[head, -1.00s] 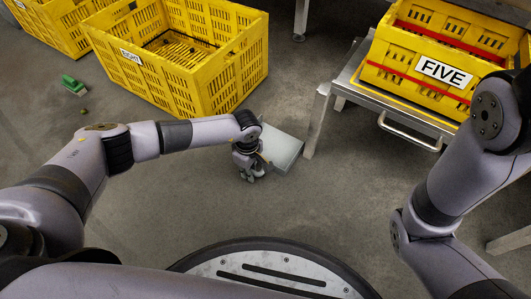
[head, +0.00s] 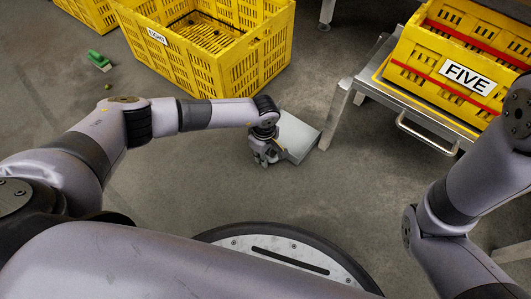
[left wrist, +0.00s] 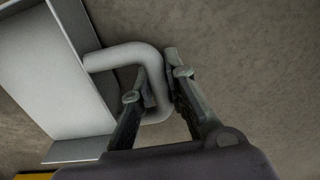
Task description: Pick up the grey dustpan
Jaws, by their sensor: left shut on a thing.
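The grey dustpan (head: 303,136) is low at the floor, just left of a metal stand's leg. My left gripper (head: 265,161) is at its near left side and covers the handle in the head view. In the left wrist view the dustpan's flat pan (left wrist: 45,70) fills the upper left. Its bent, rounded handle (left wrist: 112,58) runs between the two fingers of my left gripper (left wrist: 156,86), which is shut on it. I cannot tell whether the pan touches the floor. My right arm shows at the right, but its gripper is out of view.
A yellow crate labelled EIGHT (head: 185,65) stands behind the dustpan, with part of another crate farther left. A yellow crate labelled FIVE (head: 437,83) sits on a metal stand (head: 338,112) at the right. A small green object (head: 98,61) lies on the floor at the left.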

